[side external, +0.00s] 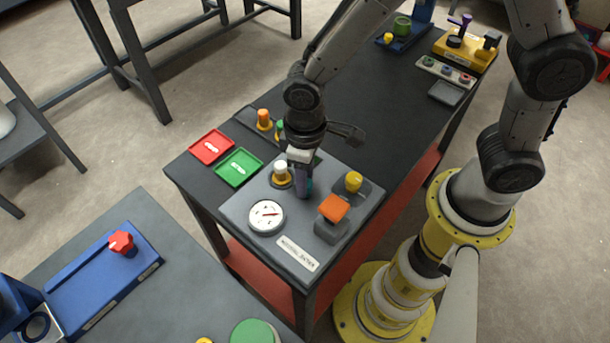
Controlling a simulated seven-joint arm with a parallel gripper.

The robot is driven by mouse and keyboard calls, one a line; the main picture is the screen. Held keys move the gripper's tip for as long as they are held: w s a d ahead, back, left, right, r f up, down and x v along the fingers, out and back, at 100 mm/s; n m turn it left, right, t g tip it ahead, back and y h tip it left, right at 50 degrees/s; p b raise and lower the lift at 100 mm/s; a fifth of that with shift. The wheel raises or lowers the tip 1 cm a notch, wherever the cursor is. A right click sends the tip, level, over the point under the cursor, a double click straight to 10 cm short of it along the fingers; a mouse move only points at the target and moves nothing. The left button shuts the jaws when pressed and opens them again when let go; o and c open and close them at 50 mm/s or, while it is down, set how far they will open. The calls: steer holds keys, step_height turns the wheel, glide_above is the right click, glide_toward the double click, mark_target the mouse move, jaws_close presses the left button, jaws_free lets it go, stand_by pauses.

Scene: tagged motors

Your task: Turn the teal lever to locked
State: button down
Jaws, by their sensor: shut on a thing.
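A grey panel (236,212) with several controls lies on the near end of the dark table.
A red tray (212,146) and a green tray (239,167) lie to the left. The table's middle is clear.

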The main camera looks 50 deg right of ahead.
steer(key=n, duration=0.4)
steer(key=shift+r+n, duration=0.1)
steer(key=shift+n, duration=0.2)
steer(key=n, duration=0.4)
steer(key=shift+n, duration=0.3)
steer(key=c, duration=0.5)
jaws_free()
step_height(320, 180, up, 14)
stand_by(0.4)
